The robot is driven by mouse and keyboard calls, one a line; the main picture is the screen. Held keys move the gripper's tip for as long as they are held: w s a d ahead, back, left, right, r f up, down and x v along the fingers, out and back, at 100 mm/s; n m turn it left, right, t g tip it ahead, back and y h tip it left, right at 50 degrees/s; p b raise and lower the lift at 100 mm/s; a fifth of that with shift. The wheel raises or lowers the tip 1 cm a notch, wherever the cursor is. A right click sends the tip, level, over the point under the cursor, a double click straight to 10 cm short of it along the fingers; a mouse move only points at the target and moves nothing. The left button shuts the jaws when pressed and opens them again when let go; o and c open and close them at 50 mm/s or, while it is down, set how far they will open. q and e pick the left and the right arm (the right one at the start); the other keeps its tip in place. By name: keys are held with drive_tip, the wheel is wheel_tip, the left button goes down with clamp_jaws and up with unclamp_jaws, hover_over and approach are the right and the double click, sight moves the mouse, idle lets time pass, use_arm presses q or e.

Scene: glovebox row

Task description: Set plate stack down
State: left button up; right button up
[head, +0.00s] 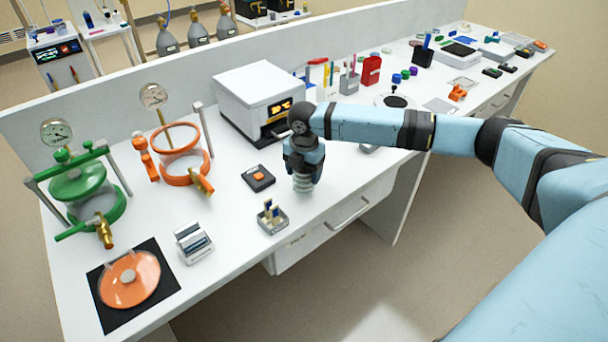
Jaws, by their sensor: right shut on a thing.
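My right gripper (304,170) points down over the white bench (345,188), near its front edge. It is shut on the plate stack (303,184), a small pale ridged stack whose lower part shows below the fingers. The gripper hides the stack's upper part. I cannot tell whether the stack's bottom touches the bench. My left gripper is not in view.
A black pad with an orange button (258,177) and a small rack (271,216) stand left of the gripper. A white instrument with a display (260,95) stands behind. Orange (183,165) and green (85,190) vessels stand left. Bare bench lies right of the stack.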

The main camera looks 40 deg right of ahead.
drive_tip(key=shift+f, duration=0.75)
drive_tip(key=o, duration=1)
drive_tip(key=shift+f, duration=0.1)
wheel_tip(320, 180, up, 12)
drive_tip(key=shift+r, duration=0.15)
